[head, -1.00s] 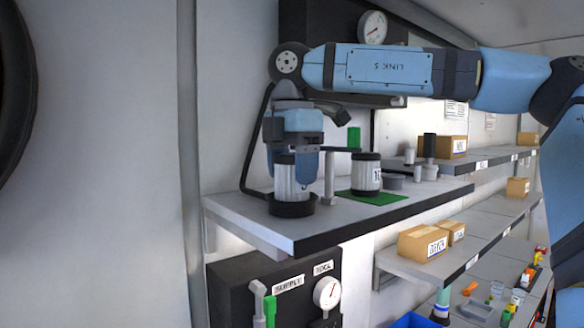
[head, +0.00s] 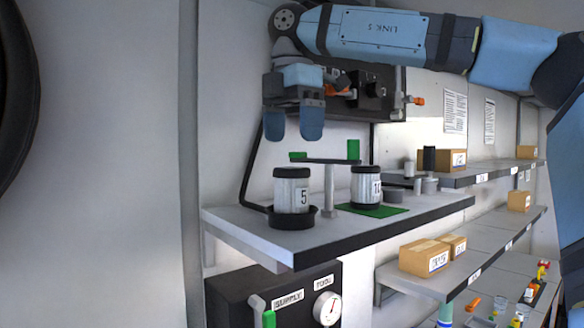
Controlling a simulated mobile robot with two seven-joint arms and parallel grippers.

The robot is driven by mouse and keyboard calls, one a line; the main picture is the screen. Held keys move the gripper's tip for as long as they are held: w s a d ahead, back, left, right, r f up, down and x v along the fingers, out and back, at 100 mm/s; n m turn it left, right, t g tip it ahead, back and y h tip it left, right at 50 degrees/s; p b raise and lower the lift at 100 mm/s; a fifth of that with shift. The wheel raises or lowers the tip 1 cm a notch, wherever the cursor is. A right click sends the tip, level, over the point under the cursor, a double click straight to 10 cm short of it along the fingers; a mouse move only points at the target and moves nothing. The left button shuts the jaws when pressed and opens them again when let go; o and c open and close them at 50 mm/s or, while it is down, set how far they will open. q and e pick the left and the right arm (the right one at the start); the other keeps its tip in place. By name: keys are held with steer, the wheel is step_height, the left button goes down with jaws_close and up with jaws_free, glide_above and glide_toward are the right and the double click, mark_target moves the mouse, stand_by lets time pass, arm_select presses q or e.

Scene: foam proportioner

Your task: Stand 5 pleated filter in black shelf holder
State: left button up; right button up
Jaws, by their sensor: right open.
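The pleated filter marked 5 (head: 291,190) stands upright in the round black shelf holder (head: 318,213) on the upper shelf, in the head view. My right gripper (head: 295,136) is open and empty above the filter, with its blue fingers pointing down and clear of it. The left gripper is not in view.
A second filter marked 10 or similar (head: 366,187) stands on a green mat (head: 385,211) to the right. A post with a crossbar and green tabs (head: 330,185) stands between the filters. A thin black bracket (head: 249,165) rises behind the holder. Boxes (head: 425,257) sit on a lower shelf.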

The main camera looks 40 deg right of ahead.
steer(key=shift+r, duration=1.95)
